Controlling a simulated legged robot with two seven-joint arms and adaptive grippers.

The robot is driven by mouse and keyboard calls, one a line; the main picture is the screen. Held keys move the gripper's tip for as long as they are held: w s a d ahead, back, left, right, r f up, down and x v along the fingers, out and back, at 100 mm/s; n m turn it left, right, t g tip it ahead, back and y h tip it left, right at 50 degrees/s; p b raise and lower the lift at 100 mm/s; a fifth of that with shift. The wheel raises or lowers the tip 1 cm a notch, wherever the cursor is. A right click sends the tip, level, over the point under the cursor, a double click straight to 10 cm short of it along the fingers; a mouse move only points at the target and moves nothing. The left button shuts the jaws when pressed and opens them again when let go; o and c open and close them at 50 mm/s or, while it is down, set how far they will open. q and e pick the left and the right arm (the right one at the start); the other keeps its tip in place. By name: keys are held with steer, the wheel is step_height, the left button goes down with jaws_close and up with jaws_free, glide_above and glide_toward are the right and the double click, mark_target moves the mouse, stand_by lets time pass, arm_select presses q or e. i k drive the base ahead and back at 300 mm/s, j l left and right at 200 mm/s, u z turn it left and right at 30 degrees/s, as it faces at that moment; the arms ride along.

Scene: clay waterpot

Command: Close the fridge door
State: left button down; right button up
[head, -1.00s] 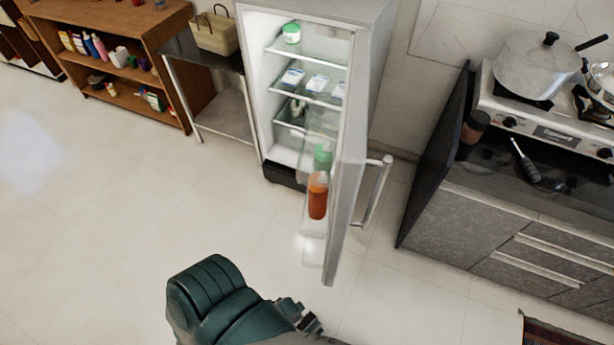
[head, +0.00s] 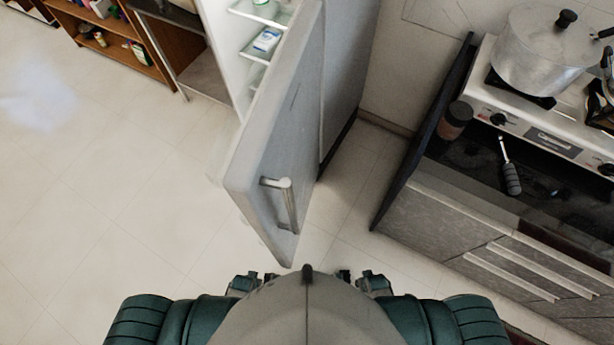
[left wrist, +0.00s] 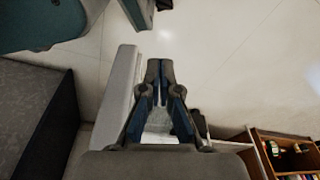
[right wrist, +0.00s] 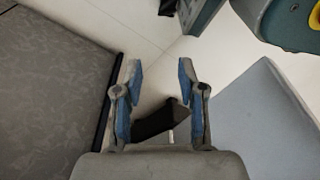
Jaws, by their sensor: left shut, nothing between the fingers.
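The fridge (head: 345,75) stands at the top middle of the head view. Its grey door (head: 275,115) is part open and shows its outer face, with the bar handle (head: 283,200) low on it. A gap on the left shows lit shelves. My left gripper (head: 245,283) is shut and empty, low in front of the door; in the left wrist view its fingertips (left wrist: 158,65) are together beside a pale slab, likely the door (left wrist: 118,95). My right gripper (head: 362,281) is open and empty; in the right wrist view its fingers (right wrist: 160,68) are apart, with the likely door (right wrist: 260,125) on the right.
The stove counter (head: 440,200) with a pot (head: 540,50) stands on the right, a floor gap away from the fridge. A side table (head: 165,45) and wooden shelf (head: 115,40) are at the upper left. The floor (head: 100,190) on the left is clear.

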mark_target(270, 173)
steer(key=k+l+u, duration=0.25)
steer(key=k+l, duration=0.6)
